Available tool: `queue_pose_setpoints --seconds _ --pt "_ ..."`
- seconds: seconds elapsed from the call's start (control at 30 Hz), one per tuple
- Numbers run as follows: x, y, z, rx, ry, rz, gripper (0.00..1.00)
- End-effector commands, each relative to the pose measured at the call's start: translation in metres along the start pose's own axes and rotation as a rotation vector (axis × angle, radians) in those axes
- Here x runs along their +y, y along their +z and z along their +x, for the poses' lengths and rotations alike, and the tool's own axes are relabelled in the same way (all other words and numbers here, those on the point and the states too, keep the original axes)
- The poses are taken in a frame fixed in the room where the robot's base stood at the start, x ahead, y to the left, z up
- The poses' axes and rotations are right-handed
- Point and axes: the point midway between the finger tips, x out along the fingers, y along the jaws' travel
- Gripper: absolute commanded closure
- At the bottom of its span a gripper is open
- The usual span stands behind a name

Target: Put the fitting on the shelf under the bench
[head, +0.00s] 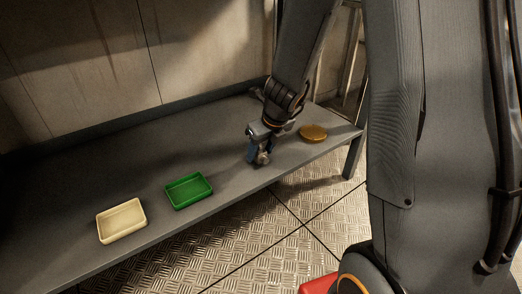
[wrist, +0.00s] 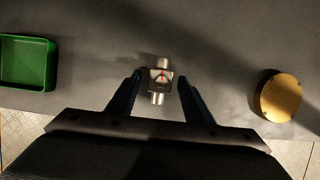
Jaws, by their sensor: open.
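The fitting (wrist: 160,79) is a small silver metal piece with a white dial face and a red mark. It rests on the grey bench top (head: 90,165). In the wrist view my open gripper (wrist: 156,88) has a dark blue finger on each side of it, with gaps visible on both sides. In the head view my gripper (head: 260,146) is low over the bench near its front edge, with the fitting (head: 263,159) partly hidden at the fingers. No shelf under the bench can be made out.
A green tray (head: 188,191) and a cream tray (head: 121,221) stand left of my gripper. A round amber-coloured disc (head: 313,132) lies to its right. A bench leg (head: 353,157) shows at the right end. Metal tread-plate floor (head: 290,225) lies in front.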

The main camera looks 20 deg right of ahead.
Motion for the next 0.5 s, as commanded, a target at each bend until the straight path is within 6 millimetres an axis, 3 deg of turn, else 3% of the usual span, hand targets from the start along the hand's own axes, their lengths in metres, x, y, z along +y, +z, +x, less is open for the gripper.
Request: queue_pose_setpoints --seconds 0.27,0.5 --pt "0.0 0.002 -0.012 0.0 0.0 0.0 0.53" --pt "0.0 0.002 -0.041 0.0 0.0 0.001 0.53"
